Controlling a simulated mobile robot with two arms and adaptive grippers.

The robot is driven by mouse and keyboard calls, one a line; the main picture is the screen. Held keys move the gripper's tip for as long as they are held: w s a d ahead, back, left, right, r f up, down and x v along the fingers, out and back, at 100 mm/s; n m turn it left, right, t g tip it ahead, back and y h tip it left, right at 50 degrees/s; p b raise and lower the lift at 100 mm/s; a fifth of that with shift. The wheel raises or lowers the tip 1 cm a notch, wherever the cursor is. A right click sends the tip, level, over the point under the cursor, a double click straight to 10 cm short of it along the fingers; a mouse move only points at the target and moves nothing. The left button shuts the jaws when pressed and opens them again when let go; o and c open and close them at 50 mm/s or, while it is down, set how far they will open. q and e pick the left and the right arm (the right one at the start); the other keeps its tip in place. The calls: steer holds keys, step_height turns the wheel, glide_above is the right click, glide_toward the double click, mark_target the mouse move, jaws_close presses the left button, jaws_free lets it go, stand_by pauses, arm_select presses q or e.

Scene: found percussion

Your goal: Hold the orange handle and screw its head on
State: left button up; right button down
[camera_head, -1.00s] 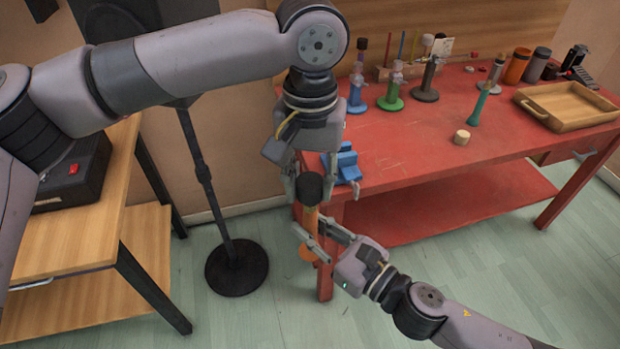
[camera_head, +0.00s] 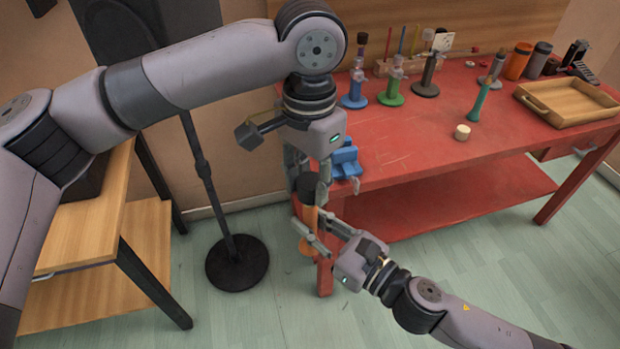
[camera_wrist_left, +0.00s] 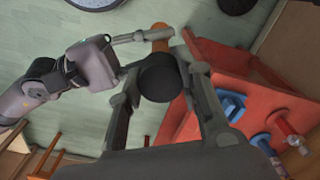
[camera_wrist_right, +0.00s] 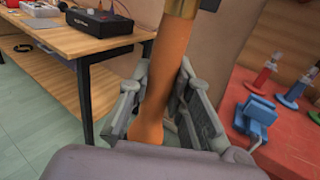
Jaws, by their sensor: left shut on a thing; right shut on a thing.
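The orange handle (camera_head: 309,218) stands upright in front of the red table's left corner. My right gripper (camera_head: 318,238) is shut around it from the side; the right wrist view shows the orange handle (camera_wrist_right: 160,85) between the fingers, with a brass-coloured collar (camera_wrist_right: 183,8) at its top. The black head (camera_head: 306,187) sits at the top of the handle, in line with it. My left gripper (camera_head: 307,180) points down from above and is shut on the black head, which also shows in the left wrist view (camera_wrist_left: 160,77). The joint between head and collar is hidden.
A blue vise (camera_head: 345,163) is fixed at the red table's (camera_head: 420,150) near left corner, close beside my left gripper. Stands with tools, a pale round piece (camera_head: 462,132) and a wooden tray (camera_head: 568,106) are farther right. A black floor stand (camera_head: 237,262) is at left.

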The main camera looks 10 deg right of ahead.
arm_select(q)
steer(key=m, duration=1.1)
steer(key=shift+w+m, duration=0.1)
steer(key=shift+m, duration=0.2)
steer(key=m, duration=0.5)
steer(key=shift+m, duration=0.3)
steer(key=m, duration=0.5)
steer(key=shift+w+m, duration=0.1)
steer(key=shift+m, duration=0.2)
steer(key=m, duration=0.3)
steer(key=shift+m, duration=0.4)
steer(key=m, duration=0.3)
steer(key=shift+m, duration=0.4)
steer(key=m, duration=0.3)
steer(key=shift+d+m, duration=0.1)
steer(key=shift+m, duration=0.3)
steer(key=m, duration=0.4)
steer(key=shift+m, duration=0.3)
